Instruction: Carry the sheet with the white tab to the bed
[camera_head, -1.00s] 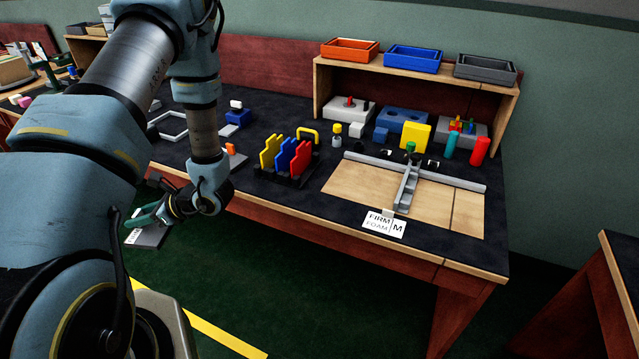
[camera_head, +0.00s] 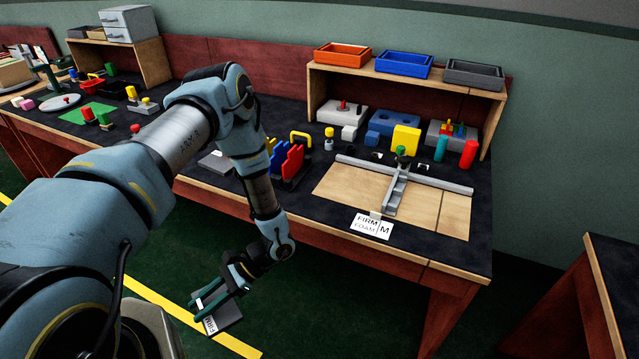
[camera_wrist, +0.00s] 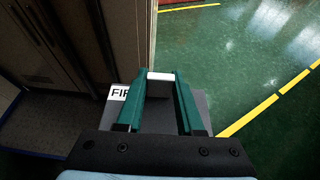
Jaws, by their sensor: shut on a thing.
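My gripper (camera_head: 212,296) is shut on a thin grey sheet (camera_head: 230,314) with a white tab. It holds the sheet in the air in front of the bench, below the tabletop's height in the picture. In the wrist view the white tab (camera_wrist: 160,76) is between the green fingertips, and the grey sheet (camera_wrist: 203,105) shows beneath them. A white label on the sheet begins "FIR"; a finger hides the rest. The light wooden bed (camera_head: 338,193) lies on the bench to the right, apart from the gripper. A grey fence and crossbar (camera_head: 394,192) sit on it.
A white card (camera_head: 371,226) reading "FIRM FOAM M" is at the bed's front edge. Colored upright pieces (camera_head: 288,160) stand left of the bed. Blocks and a shelf (camera_head: 493,110) with trays stand behind it. Another table (camera_head: 610,270) is at the right. Green floor lies below the gripper.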

